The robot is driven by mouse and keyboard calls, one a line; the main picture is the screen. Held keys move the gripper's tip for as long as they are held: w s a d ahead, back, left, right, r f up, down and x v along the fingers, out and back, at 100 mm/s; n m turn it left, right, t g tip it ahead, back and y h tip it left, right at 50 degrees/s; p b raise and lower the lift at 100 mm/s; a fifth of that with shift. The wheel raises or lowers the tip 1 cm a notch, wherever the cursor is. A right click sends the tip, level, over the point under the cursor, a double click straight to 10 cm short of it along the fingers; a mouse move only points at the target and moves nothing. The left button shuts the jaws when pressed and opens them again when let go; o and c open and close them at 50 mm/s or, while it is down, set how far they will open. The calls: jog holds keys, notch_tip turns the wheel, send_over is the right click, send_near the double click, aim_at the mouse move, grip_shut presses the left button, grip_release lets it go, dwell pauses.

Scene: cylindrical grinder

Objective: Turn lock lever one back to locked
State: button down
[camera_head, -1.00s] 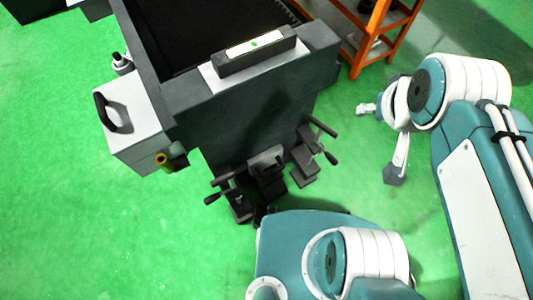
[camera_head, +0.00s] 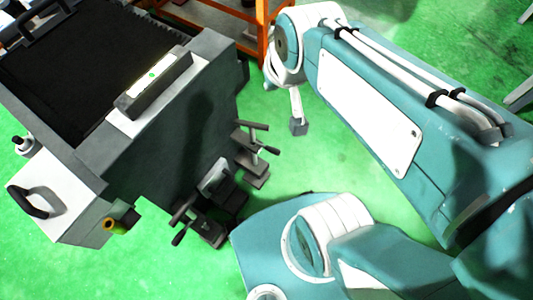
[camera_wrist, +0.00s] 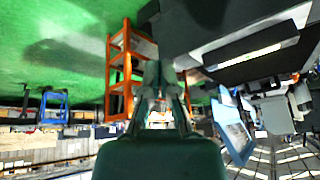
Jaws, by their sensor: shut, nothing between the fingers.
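The grinder (camera_head: 165,135) stands at the left in the head view. Two dark lever assemblies are low on its near end. The other lever (camera_head: 182,224) sits lower left. I cannot tell which is lever one or how its lock stands. My gripper (camera_wrist: 160,70) shows in the wrist view with its fingers together and empty, away from both levers. In that view the grinder (camera_wrist: 220,25) fills the upper right, and no lever is clear there.
An orange shelf (camera_head: 235,36) stands behind the grinder; it also shows in the wrist view (camera_wrist: 118,75). A white box with a black handle (camera_head: 50,205) juts from the grinder's left side. Green floor (camera_head: 350,130) is open right of the levers.

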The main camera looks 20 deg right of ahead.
aim_at(267, 147)
jog(key=w+a+f+m+g, duration=0.1)
jog(key=w+f+m, duration=0.1)
jog(key=w+f, duration=0.75)
jog(key=w+a+f+m+g, duration=0.1)
jog(key=w+a+f+m, duration=0.15)
jog(key=w+f, duration=0.75)
jog(key=s+d+f+m+h, duration=0.1)
jog(key=s+d+f, duration=0.15)
jog(key=f, duration=0.75)
jog(key=s+d+f+m+g+h, duration=0.15)
jog(key=s+f, duration=0.25)
jog(key=f, duration=0.7)
jog(key=s+d+f+m, duration=0.1)
jog(key=s+f+m, duration=0.15)
jog(key=f, duration=0.75)
jog(key=w+d+x, duration=0.2)
jog(key=x, duration=1)
jog(key=shift+r+n, duration=0.25)
jog(key=shift+n, duration=0.2)
jog(key=shift+d, duration=0.1)
